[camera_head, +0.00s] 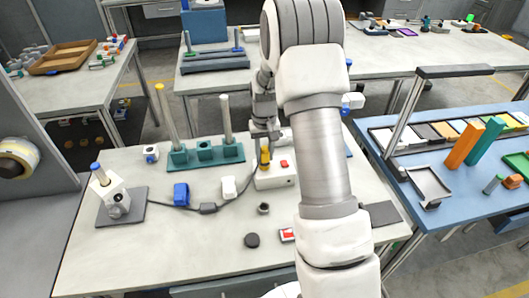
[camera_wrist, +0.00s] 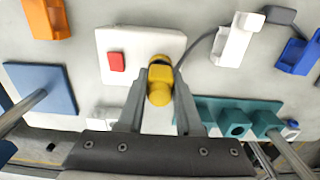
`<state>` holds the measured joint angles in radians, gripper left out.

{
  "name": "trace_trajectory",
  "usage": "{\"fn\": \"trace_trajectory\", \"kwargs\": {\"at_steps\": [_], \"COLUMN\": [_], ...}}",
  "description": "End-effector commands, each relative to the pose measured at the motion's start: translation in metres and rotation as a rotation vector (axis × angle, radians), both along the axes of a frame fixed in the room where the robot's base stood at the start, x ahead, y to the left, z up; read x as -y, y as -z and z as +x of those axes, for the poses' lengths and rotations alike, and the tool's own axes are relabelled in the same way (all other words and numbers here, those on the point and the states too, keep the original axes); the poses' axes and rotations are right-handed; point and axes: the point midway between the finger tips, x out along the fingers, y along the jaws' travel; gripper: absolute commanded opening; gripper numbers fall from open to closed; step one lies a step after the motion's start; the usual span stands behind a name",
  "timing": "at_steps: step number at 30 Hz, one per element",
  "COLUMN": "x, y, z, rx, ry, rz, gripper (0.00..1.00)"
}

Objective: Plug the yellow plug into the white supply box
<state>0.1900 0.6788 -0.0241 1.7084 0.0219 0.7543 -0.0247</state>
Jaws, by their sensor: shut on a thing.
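The white supply box (camera_head: 283,182) with a red switch lies on the near table. It also fills the upper middle of the wrist view (camera_wrist: 110,42). My gripper (camera_head: 264,150) points down at the box's left part. In the wrist view its two fingers (camera_wrist: 160,82) are shut on the yellow plug (camera_wrist: 159,90), one on each side. The plug also shows small in the head view (camera_head: 265,157). It overlaps the box's edge in the wrist view; I cannot tell whether it is seated in a socket. A dark cable (camera_wrist: 197,45) runs away from the plug.
A teal stand (camera_head: 205,155) with upright rods is close behind and left of the box. White (camera_head: 229,187) and blue (camera_head: 181,194) holders lie to its left. A grey cable block (camera_head: 208,208), a dark knob (camera_head: 252,240) and a small ring (camera_head: 263,208) lie in front.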

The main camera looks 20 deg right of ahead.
Motion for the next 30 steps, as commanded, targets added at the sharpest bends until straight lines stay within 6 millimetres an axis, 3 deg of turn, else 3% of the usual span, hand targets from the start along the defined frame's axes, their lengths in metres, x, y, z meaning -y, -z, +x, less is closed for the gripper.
{"fn": "trace_trajectory", "kwargs": {"at_steps": [5, 6, 11, 23, 30], "x": [0.0, 0.0, 0.0, 0.0, 0.0], "y": [0.009, 0.008, 0.008, 0.0, -0.046], "z": [0.0, 0.0, 0.0, 0.0, 0.001], "rx": [0.0, 0.0, -0.001, 0.001, 0.006], "ry": [0.0, 0.0, 0.0, 0.0, 0.0], "rz": [0.0, 0.0, 0.0, 0.0, -0.001], "gripper": [0.0, 0.39, 0.68, 0.69, 0.69]}}
